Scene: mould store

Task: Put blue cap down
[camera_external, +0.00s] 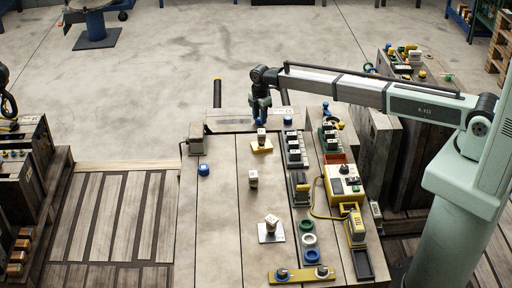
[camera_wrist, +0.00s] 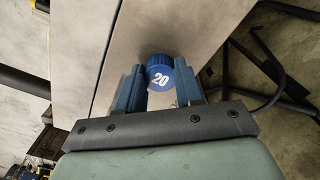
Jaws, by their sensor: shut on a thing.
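The blue cap (camera_wrist: 160,72), marked with a white "20", sits between the two blue fingers of my gripper (camera_wrist: 158,88) in the wrist view. My gripper is shut on it. In the camera_external view my gripper (camera_external: 261,118) points down over the back of the worktable, near its back edge. The cap cannot be told apart from the blue fingers there. Whether the cap touches the table is unclear. Another blue cap (camera_external: 204,169) stands on the left of the table, and one more (camera_external: 287,120) is at the back, right of my gripper.
A small block stands on a yellow plate (camera_external: 262,149) just in front of my gripper. Another block (camera_external: 253,179) stands mid-table, and one lies tilted on a white plate (camera_external: 271,234). Coloured rings (camera_external: 308,240), dark devices (camera_external: 295,150) and a yellow-red box (camera_external: 344,183) fill the right side.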

